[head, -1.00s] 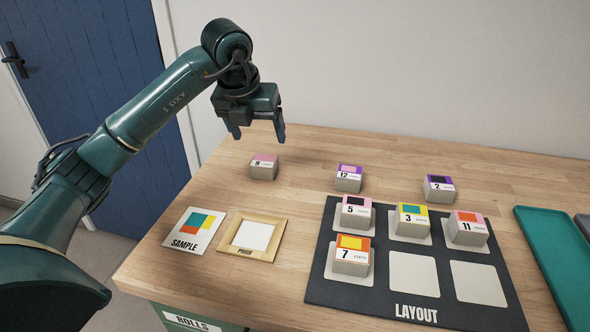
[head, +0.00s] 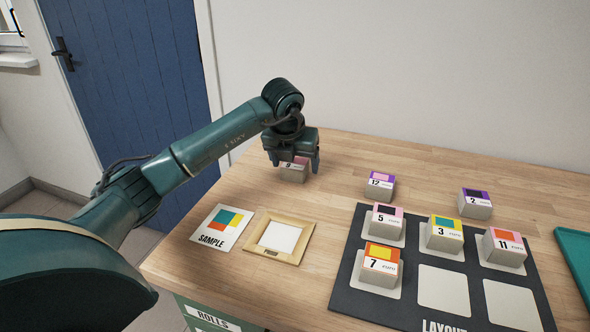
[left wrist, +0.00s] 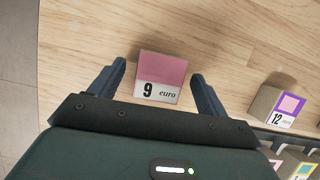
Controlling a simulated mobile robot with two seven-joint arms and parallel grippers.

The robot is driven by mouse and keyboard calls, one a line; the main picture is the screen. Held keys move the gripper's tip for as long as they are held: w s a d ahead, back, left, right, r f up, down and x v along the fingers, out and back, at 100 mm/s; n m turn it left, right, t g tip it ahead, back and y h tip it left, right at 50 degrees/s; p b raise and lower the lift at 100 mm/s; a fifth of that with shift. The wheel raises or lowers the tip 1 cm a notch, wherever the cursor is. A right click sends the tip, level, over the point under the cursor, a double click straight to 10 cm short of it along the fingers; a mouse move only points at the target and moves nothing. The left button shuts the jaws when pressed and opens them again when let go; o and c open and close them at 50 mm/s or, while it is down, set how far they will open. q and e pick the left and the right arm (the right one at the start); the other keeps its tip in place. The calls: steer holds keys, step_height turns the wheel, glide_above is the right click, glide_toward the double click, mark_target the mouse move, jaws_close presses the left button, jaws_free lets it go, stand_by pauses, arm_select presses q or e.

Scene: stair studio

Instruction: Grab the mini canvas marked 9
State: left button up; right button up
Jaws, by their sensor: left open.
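The mini canvas marked 9 (head: 293,172) is a small block with a pink top and a white "9 euro" label, standing on the wooden table. In the left wrist view the canvas marked 9 (left wrist: 160,76) sits between the two fingers. My left gripper (head: 295,165) is open and lowered over it, one finger on each side; in the left wrist view my left gripper (left wrist: 160,85) shows a gap between each finger and the block. The fingers partly hide the block in the head view. My right gripper is not in view.
Canvases marked 12 (head: 380,184) and 2 (head: 475,203) stand to the right. A dark layout board (head: 350,285) carries canvases 5, 3, 11 and 7 and has bare pale squares. A sample card (head: 222,229) and a wooden frame (head: 262,247) lie in front. A green tray (head: 576,250) is at right.

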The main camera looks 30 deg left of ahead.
arm_select(q)
steer(key=shift+w+f, duration=0.15)
steer(key=shift+f, duration=0.35)
steer(key=c, duration=1.1)
